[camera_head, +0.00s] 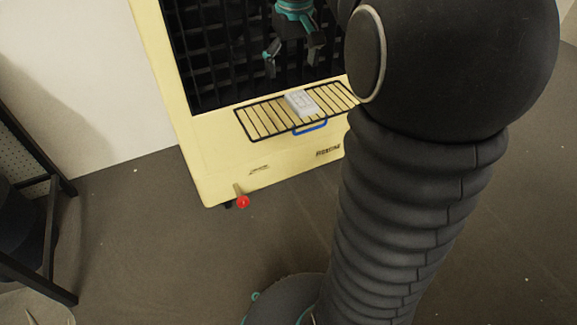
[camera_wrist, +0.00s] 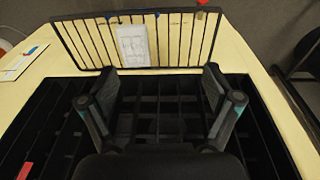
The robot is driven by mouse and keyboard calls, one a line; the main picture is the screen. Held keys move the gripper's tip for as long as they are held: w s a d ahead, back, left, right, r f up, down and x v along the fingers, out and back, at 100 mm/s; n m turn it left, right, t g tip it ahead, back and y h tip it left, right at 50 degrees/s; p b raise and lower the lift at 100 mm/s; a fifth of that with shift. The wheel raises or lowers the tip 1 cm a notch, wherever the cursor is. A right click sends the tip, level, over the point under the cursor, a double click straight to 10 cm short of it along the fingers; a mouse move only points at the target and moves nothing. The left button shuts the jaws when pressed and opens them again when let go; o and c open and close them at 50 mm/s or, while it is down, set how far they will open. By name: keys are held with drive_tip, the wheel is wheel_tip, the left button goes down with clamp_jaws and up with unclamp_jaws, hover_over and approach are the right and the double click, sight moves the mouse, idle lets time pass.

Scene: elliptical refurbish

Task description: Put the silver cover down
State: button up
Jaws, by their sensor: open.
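A small pale silver-grey rectangular cover (camera_head: 302,103) lies on a black wire rack (camera_head: 256,130) at the front of the yellow machine. The cover also shows in the wrist view (camera_wrist: 133,45), against the rack's bars. My gripper (camera_head: 293,62) is open and empty, behind and above the cover, over the dark grid of the machine. In the wrist view the fingers (camera_wrist: 160,82) are spread wide with only dark grid between them. The cover is beyond the fingertips and appears apart from them.
The yellow machine (camera_head: 225,165) has a dark compartment grid (camera_wrist: 160,108) behind the rack. A blue handle (camera_head: 310,128) is on the rack's front edge. A red knob (camera_head: 243,202) sticks out at the machine's lower front. A black-framed stand (camera_head: 40,160) is at left. Open floor lies between.

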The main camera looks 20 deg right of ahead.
drive_tip(key=s+a+f+t, duration=0.1)
drive_tip(key=s+a+f, duration=0.1)
drive_tip(key=s, duration=0.5)
drive_tip(key=s+a+f+t, duration=0.1)
drive_tip(key=s+a+f, duration=0.2)
drive_tip(key=s+a, duration=0.2)
drive_tip(key=s+a+f+t, duration=0.2)
drive_tip(key=s+a, duration=0.1)
drive_tip(key=s, duration=0.6)
drive_tip(key=shift+s+a+f, duration=0.3)
drive_tip(key=shift+s, duration=0.1)
